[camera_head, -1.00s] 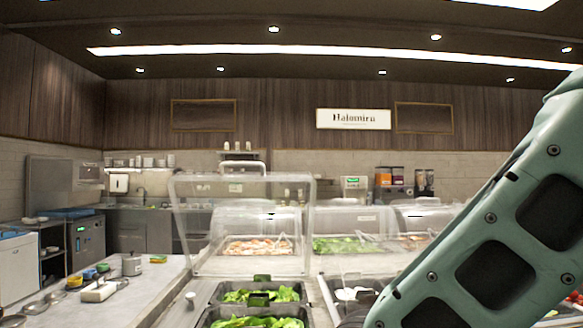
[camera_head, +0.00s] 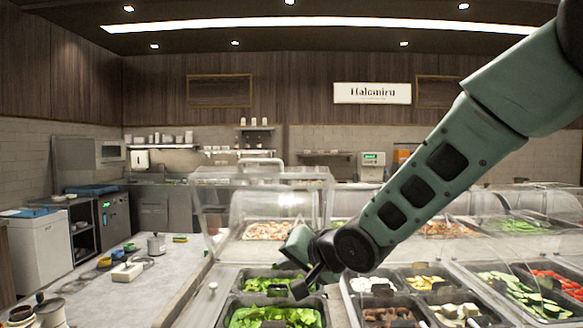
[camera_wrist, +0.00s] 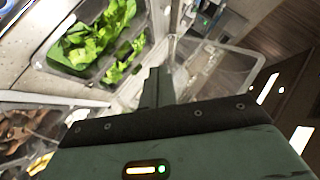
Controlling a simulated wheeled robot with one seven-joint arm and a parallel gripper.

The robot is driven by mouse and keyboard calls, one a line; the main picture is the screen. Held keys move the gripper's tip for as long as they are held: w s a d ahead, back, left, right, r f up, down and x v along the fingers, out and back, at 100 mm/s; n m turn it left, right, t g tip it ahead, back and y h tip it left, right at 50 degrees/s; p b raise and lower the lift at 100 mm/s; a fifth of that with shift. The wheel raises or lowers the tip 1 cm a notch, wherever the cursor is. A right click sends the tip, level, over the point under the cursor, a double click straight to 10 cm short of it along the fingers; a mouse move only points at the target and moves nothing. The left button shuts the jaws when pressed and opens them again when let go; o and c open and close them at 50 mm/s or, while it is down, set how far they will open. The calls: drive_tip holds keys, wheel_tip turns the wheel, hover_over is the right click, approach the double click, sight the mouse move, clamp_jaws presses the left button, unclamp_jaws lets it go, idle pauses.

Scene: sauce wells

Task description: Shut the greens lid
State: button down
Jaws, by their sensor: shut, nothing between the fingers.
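The clear greens lid (camera_head: 212,205) stands raised and open behind the greens wells in the head view, with a pale bar handle (camera_head: 262,161) along its top edge. Leafy greens (camera_head: 262,318) fill two dark wells in front of it. My gripper (camera_head: 301,288) is shut and empty, pointing down over the right side of the greens wells, in front of the lid. In the wrist view my shut fingers (camera_wrist: 157,88) show near the greens (camera_wrist: 90,42). A clear panel (camera_wrist: 215,72) beyond them looks like the lid. I see no contact with the lid.
Open wells of white pieces and other toppings (camera_head: 425,282) lie right of the greens. Closed clear covers (camera_head: 510,208) stand behind, over more food. A grey counter (camera_head: 140,290) with small containers is at the left. My arm crosses the right half of the head view.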

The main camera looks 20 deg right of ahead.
drive_tip(key=w+d+r+m+t+y+p, duration=0.1)
drive_tip(key=w+d+r+m+t+p, duration=0.1)
drive_tip(key=w+d+r+m+t, duration=0.45)
drive_tip(key=y+p, duration=0.2)
drive_tip(key=y, duration=0.1)
approach(292, 177)
wheel_tip(292, 177, up, 4)
drive_tip(key=shift+n, duration=0.25)
drive_tip(key=p+x, duration=0.4)
drive_tip(key=x, duration=0.6)
drive_tip(key=shift+w+f+p, duration=0.15)
drive_tip(key=shift+w+p, duration=0.05)
drive_tip(key=shift+p, duration=0.2)
drive_tip(key=shift+s+f, duration=0.1)
drive_tip(key=s+a+f+n+y+b, duration=0.2)
drive_tip(key=s+f+b, duration=0.4)
drive_tip(key=b, duration=0.8)
drive_tip(key=s+a+f+n+t+y+b, duration=0.1)
drive_tip(key=s+f+n+b, duration=0.4)
drive_tip(key=f+b, duration=0.5)
drive_tip(key=s+a+f+n+y+b, duration=0.3)
drive_tip(key=s+f+b, duration=0.4)
drive_tip(key=b, duration=1.1)
drive_tip(key=shift+s+a+f+n+y, duration=0.15)
drive_tip(key=shift+s+f+n+y, duration=0.4)
drive_tip(key=shift+y, duration=0.55)
drive_tip(key=shift+w+r+t, duration=0.1)
drive_tip(key=shift+r+t, duration=0.05)
drive_tip(key=shift+t, duration=0.1)
